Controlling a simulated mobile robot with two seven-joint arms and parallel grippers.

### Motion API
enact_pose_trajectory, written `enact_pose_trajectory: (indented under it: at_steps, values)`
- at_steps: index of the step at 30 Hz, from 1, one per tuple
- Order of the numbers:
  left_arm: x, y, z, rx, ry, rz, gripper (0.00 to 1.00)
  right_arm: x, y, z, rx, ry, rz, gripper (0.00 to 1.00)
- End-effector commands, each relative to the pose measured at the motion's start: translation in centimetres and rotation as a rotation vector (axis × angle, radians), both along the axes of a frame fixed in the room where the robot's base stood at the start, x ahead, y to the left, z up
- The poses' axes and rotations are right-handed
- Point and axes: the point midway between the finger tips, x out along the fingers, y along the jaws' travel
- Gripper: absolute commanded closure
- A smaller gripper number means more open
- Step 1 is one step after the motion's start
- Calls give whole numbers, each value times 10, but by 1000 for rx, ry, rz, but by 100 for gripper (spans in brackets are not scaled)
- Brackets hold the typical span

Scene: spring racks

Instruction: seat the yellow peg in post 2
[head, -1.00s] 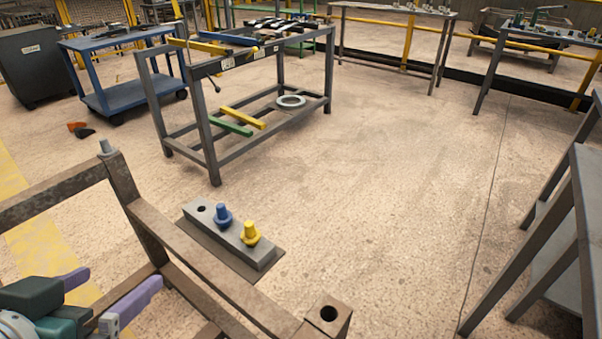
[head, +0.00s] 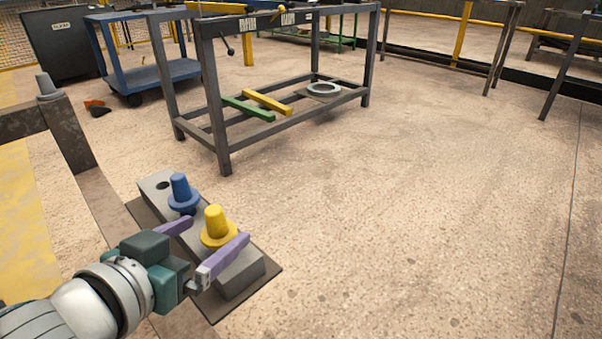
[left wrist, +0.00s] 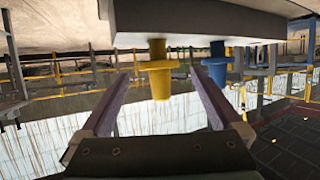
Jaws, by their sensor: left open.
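The yellow peg (head: 216,222) stands upright in a grey block (head: 243,274) on the floor. My left gripper (head: 219,229) is open, with its purple fingers on either side of the yellow peg. In the left wrist view, which shows the scene upside down, the yellow peg (left wrist: 160,82) is between the two spread fingers (left wrist: 158,72), with gaps on both sides. A blue peg (head: 180,192) stands beside it in the block. A brown rack post (head: 62,125) at the left has a grey peg (head: 46,86) on top. I see no post labelled 2. My right gripper is not in view.
The block has an empty hole (head: 162,185) at its far end and sits on a dark plate (head: 268,281). A dark metal table frame (head: 222,130) with green and yellow bars stands behind. A blue cart (head: 150,76) is further back. The floor at right is clear.

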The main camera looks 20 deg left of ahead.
Motion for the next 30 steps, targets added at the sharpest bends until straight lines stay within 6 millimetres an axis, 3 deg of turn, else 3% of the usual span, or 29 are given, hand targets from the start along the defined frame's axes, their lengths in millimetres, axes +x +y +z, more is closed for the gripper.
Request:
enact_pose_trajectory:
  at_steps: [10,15,22,30]
  values:
    - [36,2,-30,4,-2,-1,2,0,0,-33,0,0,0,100]
    - [52,3,-33,2,0,0,2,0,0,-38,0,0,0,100]
    - [54,3,-32,1,2,1,2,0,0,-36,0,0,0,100]
    - [54,3,-32,1,2,1,31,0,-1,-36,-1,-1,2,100]
